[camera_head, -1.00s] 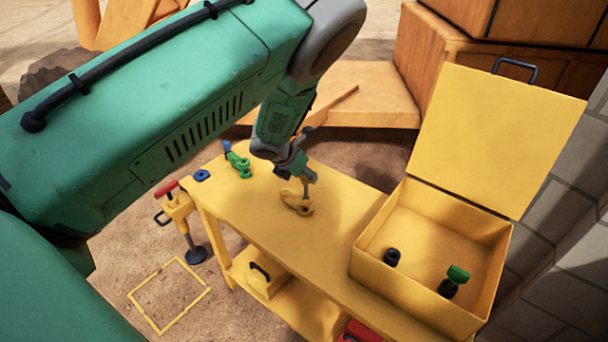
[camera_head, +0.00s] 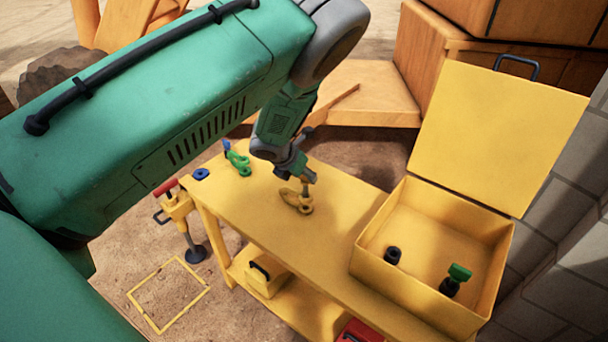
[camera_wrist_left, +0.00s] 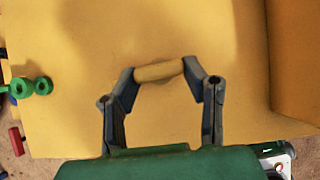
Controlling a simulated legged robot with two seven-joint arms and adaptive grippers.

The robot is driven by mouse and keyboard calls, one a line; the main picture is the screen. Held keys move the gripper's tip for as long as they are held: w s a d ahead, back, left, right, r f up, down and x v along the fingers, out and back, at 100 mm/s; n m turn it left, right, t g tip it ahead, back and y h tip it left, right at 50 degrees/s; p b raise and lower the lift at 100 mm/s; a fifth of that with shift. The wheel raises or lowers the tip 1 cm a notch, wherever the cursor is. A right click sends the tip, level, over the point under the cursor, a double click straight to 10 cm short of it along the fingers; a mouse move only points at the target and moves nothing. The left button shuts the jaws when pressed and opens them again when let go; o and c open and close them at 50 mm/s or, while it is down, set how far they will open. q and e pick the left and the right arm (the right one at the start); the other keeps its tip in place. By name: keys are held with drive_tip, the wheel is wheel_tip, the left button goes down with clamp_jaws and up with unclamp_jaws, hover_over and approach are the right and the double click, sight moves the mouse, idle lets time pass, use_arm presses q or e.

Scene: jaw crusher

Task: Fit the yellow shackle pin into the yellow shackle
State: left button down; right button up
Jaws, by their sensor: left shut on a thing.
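The yellow shackle (camera_head: 294,200) lies on the yellow table, with its eye end toward the right. My left gripper (camera_head: 304,177) is directly above that end, pointing down. In the left wrist view, the left gripper (camera_wrist_left: 164,76) is shut on the yellow crossbar head of the yellow shackle pin (camera_wrist_left: 158,71). In the head view, the pin's grey shank (camera_head: 305,188) runs down from the jaws to the shackle's eye. I cannot tell how deep the tip sits in the eye. The wrist view does not show the shackle apart from the pin. My right gripper is not in view.
A green shackle (camera_head: 239,164) and a blue piece (camera_head: 202,174) are at the table's (camera_head: 262,225) left end. An open yellow box (camera_head: 428,297) on the right holds a black ring (camera_head: 393,255) and a green-headed pin (camera_head: 458,274). The tabletop between is clear.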

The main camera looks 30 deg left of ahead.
use_arm(q)
drive_tip(key=shift+f+b, duration=2.15)
drive_tip(key=shift+f, duration=0.6)
drive_tip(key=c, duration=0.8)
unclamp_jaws()
drive_tip(key=shift+c, duration=0.2)
drive_tip(key=shift+s+r, duration=0.1)
drive_tip(key=shift+r, duration=0.1)
drive_tip(key=v, duration=1.1)
drive_tip(key=shift+s+r, duration=0.2)
drive_tip(key=shift+a, duration=0.1)
